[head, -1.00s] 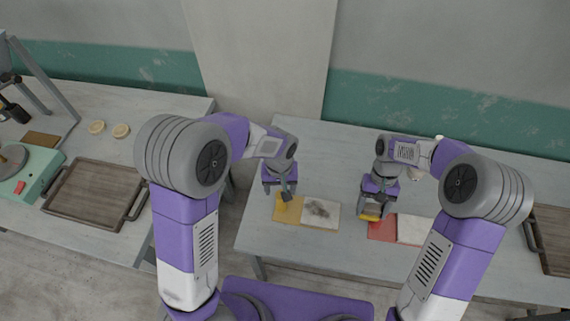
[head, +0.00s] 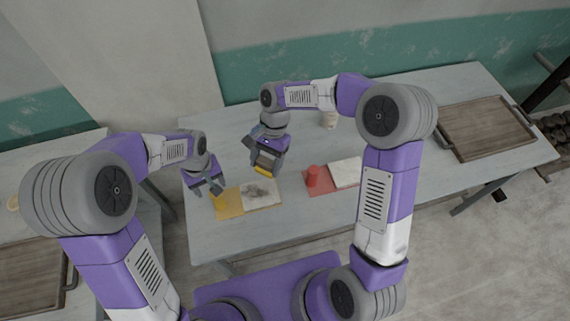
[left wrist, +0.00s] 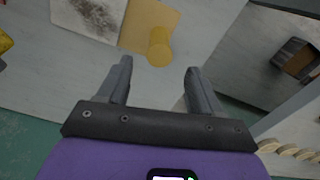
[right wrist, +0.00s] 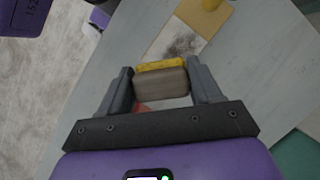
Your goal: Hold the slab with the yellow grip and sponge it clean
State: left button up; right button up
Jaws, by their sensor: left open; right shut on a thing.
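The slab (head: 262,194) is pale with a dark smear and joins a yellow board (head: 229,204) bearing an upright yellow grip (head: 220,202). They also show in the left wrist view: the smeared slab (left wrist: 92,14) and the yellow grip (left wrist: 160,46). My left gripper (head: 208,191) is open and empty, just beside the yellow grip and apart from it. My right gripper (head: 262,164) is shut on the sponge (right wrist: 160,82), which has a grey-brown body and a yellow layer. It holds the sponge above the table, near the smeared slab's far edge.
A red grip (head: 313,176) stands on a red board (head: 322,189) joined to another pale slab (head: 346,172). A pale cup (head: 329,119) stands behind my right arm. A brown tray (head: 485,128) lies at the table's right end. Another tray (head: 30,282) is at lower left.

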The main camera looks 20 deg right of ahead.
aim_at(218, 200)
pick_arm(q)
jog(key=shift+f, duration=0.2)
notch_tip(218, 200, down, 12)
jog(key=shift+r, duration=0.2)
pick_arm(e)
jog(key=a+r+m, duration=0.1)
jog(key=a+r+m+t, duration=0.1)
jog(key=a+m, duration=0.1)
jog(key=shift+a+r+y, duration=0.25)
jog(key=shift+r+y, duration=0.05)
jog(key=shift+r, duration=0.1)
pick_arm(q)
grip_shut()
